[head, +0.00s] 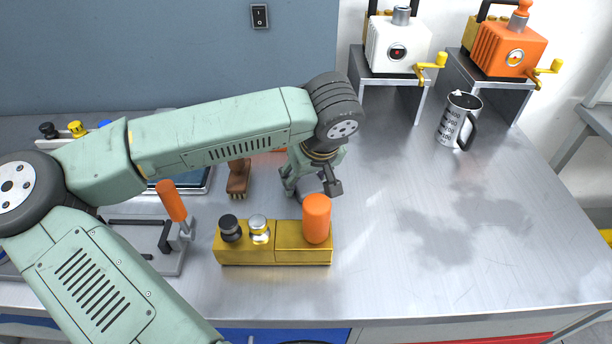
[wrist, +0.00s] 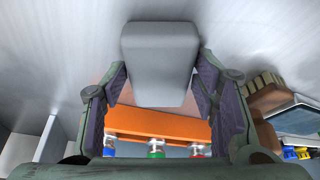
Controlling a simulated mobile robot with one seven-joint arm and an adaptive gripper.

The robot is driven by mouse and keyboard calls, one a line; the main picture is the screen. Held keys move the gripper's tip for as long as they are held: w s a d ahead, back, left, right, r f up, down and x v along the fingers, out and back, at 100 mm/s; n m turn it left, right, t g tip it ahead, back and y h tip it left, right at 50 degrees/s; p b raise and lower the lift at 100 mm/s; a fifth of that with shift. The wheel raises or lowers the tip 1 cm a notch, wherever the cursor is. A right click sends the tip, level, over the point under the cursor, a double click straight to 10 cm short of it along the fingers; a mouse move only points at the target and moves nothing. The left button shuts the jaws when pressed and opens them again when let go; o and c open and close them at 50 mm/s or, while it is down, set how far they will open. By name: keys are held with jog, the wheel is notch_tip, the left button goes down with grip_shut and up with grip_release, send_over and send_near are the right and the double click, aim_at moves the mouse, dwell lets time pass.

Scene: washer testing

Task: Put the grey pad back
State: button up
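The grey pad (wrist: 160,60) is a plain block with rounded edges, in the upper middle of the wrist view. It lies between the tips of my gripper (wrist: 162,72). The two fingers stand apart on either side of it, close to its sides; I cannot make out firm contact. In the head view my gripper (head: 312,187) points down over the bench, behind the yellow block, with its fingers spread. The pad is mostly hidden there by the fingers.
A yellow block (head: 270,254) with knobs and an orange cylinder (head: 316,218) stands in front of my gripper. A brown brush (head: 238,178) is to its left. An orange block (wrist: 155,125) is close by.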

jog(key=shift+o, duration=1.4)
jog(key=shift+r+p, duration=0.3)
jog(key=shift+r, duration=0.05)
jog(key=b+v, duration=0.2)
jog(key=v, duration=0.9)
jog(key=shift+s+r, duration=0.2)
jog(key=shift+r, duration=0.1)
